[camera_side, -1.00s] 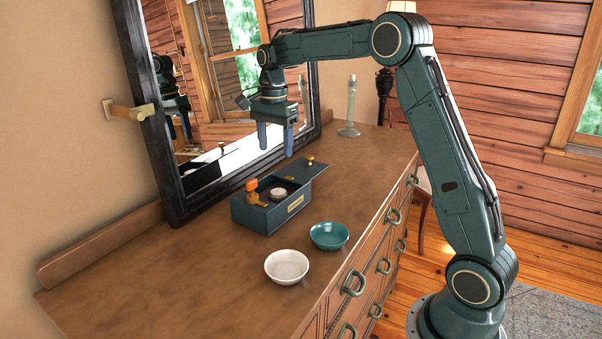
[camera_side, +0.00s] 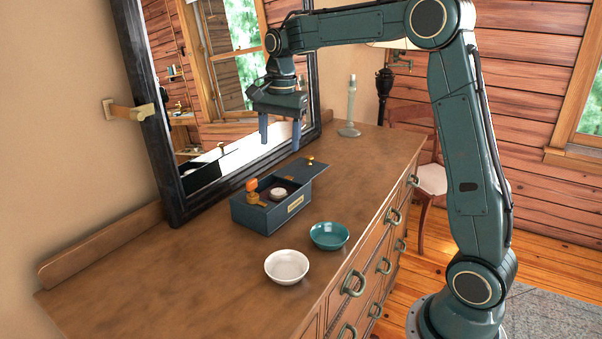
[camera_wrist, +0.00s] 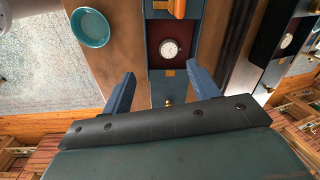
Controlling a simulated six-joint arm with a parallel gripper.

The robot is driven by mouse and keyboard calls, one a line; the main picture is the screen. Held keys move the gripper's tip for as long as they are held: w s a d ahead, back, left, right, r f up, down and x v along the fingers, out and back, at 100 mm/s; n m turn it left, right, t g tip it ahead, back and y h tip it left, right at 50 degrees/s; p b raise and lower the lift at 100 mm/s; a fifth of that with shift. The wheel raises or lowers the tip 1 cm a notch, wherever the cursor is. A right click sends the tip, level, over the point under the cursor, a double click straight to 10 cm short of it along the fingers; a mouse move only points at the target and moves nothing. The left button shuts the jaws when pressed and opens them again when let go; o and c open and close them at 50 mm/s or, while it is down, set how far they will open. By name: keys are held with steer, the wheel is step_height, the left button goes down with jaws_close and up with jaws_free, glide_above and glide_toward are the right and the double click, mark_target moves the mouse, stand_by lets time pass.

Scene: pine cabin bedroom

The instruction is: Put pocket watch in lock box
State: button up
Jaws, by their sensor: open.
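The pocket watch (camera_side: 278,193) is a small round disc with a pale face. It lies inside the open lock box (camera_side: 250,218), a dark blue-grey box on the dresser. In the wrist view the watch (camera_wrist: 168,48) rests face up on the box's dark red floor (camera_wrist: 155,62). The box's lid (camera_side: 306,169), with a brass knob, extends out at its back right end. My gripper (camera_side: 280,145) is open and empty, in the air above the box and apart from it. Its two blue fingers also show in the wrist view (camera_wrist: 161,74).
An orange-topped brass piece (camera_side: 252,188) stands at the box's near left end. A teal bowl (camera_side: 330,236) and a white bowl (camera_side: 287,266) stand in front of the box. A candlestick (camera_side: 350,118) stands behind. A framed mirror (camera_side: 180,205) leans close beside the box. The dresser's left part is clear.

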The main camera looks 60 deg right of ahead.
steer(key=s+a+r+n+t, duration=0.1)
steer(key=s+a+r+n, duration=0.1)
steer(key=s+a+n, duration=0.35)
steer(key=s+a+r+n+t, duration=0.1)
steer(key=s+a+r+n, duration=0.1)
steer(key=s, duration=0.6)
steer(key=s+a+f+n+t, duration=0.1)
steer(key=s+a+f+n, duration=0.1)
steer(key=s+n, duration=0.2)
steer(key=s+a+f+n+t, duration=0.1)
steer(key=s+a+f+n, duration=0.1)
steer(key=s, duration=0.7)
steer(key=shift+s+f+n+t, duration=0.2)
steer(key=shift+f+n+t, duration=0.25)
steer(key=shift+n, duration=0.7)
steer(key=shift+c, duration=0.4)
